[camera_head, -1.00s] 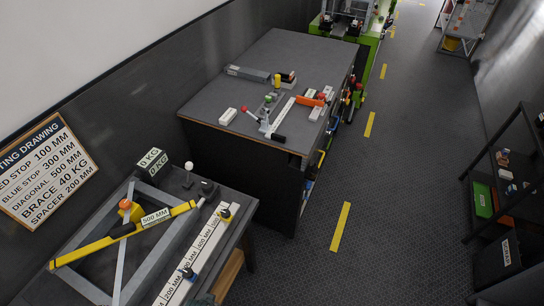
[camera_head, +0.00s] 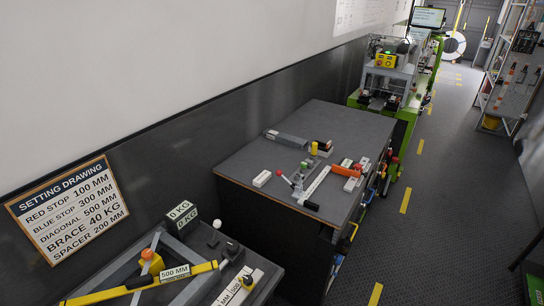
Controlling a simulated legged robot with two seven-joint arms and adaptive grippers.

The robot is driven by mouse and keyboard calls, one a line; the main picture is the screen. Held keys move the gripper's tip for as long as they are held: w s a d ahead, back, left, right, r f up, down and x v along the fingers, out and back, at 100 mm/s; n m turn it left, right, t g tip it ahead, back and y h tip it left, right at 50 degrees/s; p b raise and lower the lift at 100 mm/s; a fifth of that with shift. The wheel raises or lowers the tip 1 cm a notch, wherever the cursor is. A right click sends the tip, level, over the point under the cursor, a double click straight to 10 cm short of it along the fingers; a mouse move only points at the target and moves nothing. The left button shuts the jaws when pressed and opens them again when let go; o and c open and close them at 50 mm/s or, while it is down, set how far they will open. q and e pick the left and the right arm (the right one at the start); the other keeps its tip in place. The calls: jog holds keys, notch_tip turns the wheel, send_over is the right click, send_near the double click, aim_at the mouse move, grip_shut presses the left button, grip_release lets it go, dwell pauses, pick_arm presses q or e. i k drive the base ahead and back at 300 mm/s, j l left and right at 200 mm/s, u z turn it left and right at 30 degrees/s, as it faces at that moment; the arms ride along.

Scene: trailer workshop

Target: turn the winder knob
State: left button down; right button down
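The setting jig stands at the bottom left, cut by the lower edge. It has a grey frame and a yellow bar (camera_head: 110,292) with a "500 MM" label (camera_head: 175,272). No label tells me which knob is the winder knob. A box reading "0 KG" (camera_head: 182,216) stands at the back. Neither of my grippers is in view.
A wall board (camera_head: 68,208) lists settings, including "BRACE 40 KG". A dark bench (camera_head: 250,165) with clamps and blocks stands beyond the jig. Green machines (camera_head: 400,110) stand farther back. The aisle with yellow floor dashes (camera_head: 405,200) is clear on the right.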

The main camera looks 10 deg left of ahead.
aim_at(147, 254)
jog(key=u, duration=1.75)
